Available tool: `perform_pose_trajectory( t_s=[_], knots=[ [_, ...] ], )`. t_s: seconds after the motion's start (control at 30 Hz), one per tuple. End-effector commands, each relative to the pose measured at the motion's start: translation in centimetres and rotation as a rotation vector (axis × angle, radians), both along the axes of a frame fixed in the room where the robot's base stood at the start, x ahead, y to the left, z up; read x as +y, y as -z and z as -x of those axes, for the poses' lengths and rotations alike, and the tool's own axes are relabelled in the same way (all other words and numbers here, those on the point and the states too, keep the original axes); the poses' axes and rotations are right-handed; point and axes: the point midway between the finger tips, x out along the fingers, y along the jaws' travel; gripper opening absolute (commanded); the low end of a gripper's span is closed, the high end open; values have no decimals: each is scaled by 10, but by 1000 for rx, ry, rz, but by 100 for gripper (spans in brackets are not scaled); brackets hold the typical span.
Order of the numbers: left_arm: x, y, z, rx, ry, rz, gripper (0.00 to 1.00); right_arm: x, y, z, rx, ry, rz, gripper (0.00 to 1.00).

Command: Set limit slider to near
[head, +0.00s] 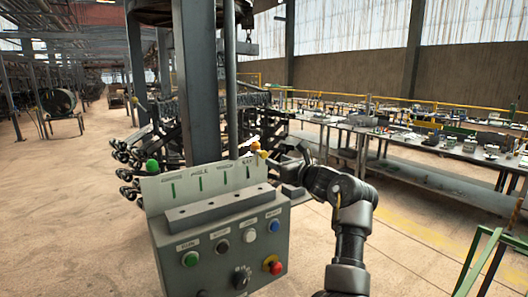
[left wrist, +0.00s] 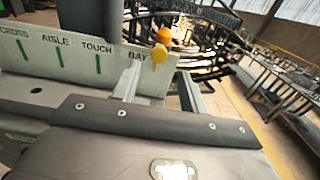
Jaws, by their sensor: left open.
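A pale upright plate (head: 180,190) with green slots and small labels stands on the grey control box. In the left wrist view the plate (left wrist: 75,68) shows the words AISLE, TOUCH and BAY. An orange knob (left wrist: 164,35) and a yellow knob (left wrist: 159,54) sit at its right end. A green knob (head: 152,166) is at its left end. No label reading limit or near is legible. My left gripper (left wrist: 159,70) is open, its fingers on either side of the yellow knob in the picture; contact cannot be told. My right gripper is out of view.
The control box (head: 215,262) carries green, black, white and blue buttons, a black dial and a red stop button (head: 273,266). A grey post (head: 197,80) rises behind the plate. Benches (head: 400,145) with clutter stand at the right. Open floor lies at the left.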

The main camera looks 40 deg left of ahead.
Motion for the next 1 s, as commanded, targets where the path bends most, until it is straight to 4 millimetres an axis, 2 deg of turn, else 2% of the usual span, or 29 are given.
perform_pose_trajectory(
  t_s=[0.03, 0.3, 0.5, 0.9, 1.0],
  knots=[
    [8, -5, -2, 1, -1, 4, 43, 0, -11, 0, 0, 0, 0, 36],
    [52, -6, -15, 5, -2, -3, 43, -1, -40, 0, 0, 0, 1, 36],
    [74, -3, -23, 4, 1, -2, 43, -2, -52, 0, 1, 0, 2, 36],
    [82, 0, -25, 2, 2, -2, 43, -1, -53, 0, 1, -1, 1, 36],
    [82, 0, -25, 2, 2, -2, 32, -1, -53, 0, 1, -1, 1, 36]
  ],
)
